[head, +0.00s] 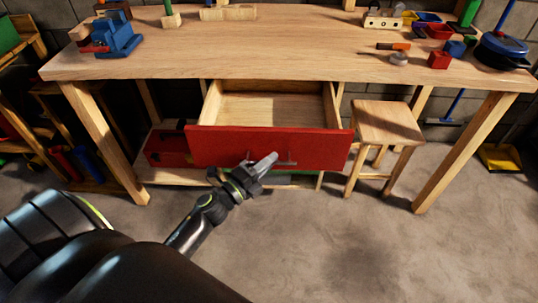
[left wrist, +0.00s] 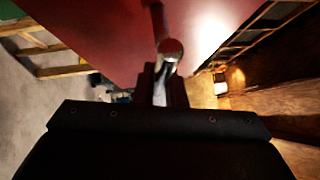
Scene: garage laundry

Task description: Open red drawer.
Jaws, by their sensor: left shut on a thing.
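The red drawer (head: 225,146) is under the wooden workbench and stands well out from it, with its bare wooden inside visible from above. A metal bar handle (head: 287,162) runs along the lower part of its red front. My left gripper (head: 272,159) is at the drawer front, shut on the handle near its left part. In the left wrist view the handle (left wrist: 170,47) lies at the fingertips, with the red front (left wrist: 105,35) behind it. The fingers partly hide the handle. My right gripper is not in view.
The workbench (head: 300,55) holds a blue vise (head: 118,37), toys and small blocks. A wooden stool (head: 388,122) stands close to the right of the drawer. A red toolbox (head: 166,148) sits on the lower shelf. The floor in front is clear.

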